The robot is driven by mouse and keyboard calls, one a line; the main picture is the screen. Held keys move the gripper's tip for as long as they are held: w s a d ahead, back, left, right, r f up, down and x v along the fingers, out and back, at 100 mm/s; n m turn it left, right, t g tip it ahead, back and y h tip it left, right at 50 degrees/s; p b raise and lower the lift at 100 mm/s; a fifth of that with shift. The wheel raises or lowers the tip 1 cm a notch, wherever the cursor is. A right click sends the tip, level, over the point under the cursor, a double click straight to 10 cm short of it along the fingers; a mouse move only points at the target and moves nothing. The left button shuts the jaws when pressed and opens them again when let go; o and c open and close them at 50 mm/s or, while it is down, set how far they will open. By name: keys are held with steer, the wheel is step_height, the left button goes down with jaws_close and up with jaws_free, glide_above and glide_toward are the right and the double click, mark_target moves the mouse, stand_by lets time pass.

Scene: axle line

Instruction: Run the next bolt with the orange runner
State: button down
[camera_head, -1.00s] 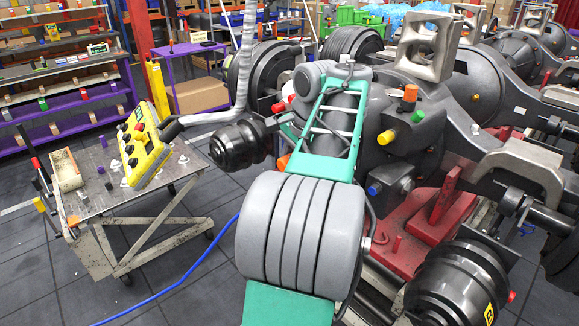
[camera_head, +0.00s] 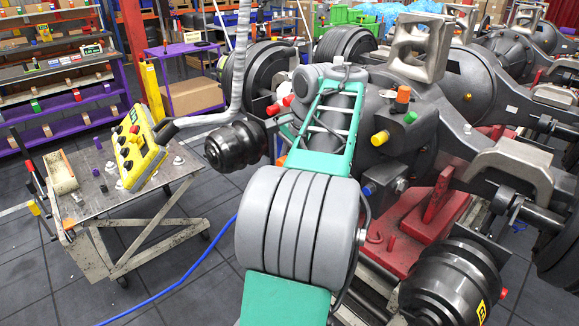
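My teal and grey arm reaches from the bottom centre up toward the grey axle housing (camera_head: 470,75) at the right. I cannot make out my gripper; the far end of the arm blocks the view there. No orange runner can be clearly identified. A small orange piece (camera_head: 282,160) shows beside my arm, mostly hidden, and I cannot tell what it is. An orange cap (camera_head: 403,93) stands on the axle housing beside a green cap (camera_head: 410,117), above a yellow one (camera_head: 380,138) and a blue one (camera_head: 369,189). No bolt can be told apart clearly.
A metal cart (camera_head: 125,196) stands at the left with small loose parts on top. A yellow button box (camera_head: 137,150) leans over it. A red stand (camera_head: 400,240) is under the axle. A blue cable (camera_head: 170,288) crosses the dark floor. Shelves (camera_head: 60,130) line the back left.

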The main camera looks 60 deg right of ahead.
steer(key=shift+d+r, duration=0.25)
steer(key=shift+d, duration=0.15)
stand_by(0.8)
stand_by(0.8)
steer(key=w+a, duration=0.1)
steer(key=a, duration=0.5)
steer(key=shift+w+a, duration=0.2)
steer(key=shift+a, duration=0.1)
steer(key=shift+f, duration=0.1)
stand_by(0.3)
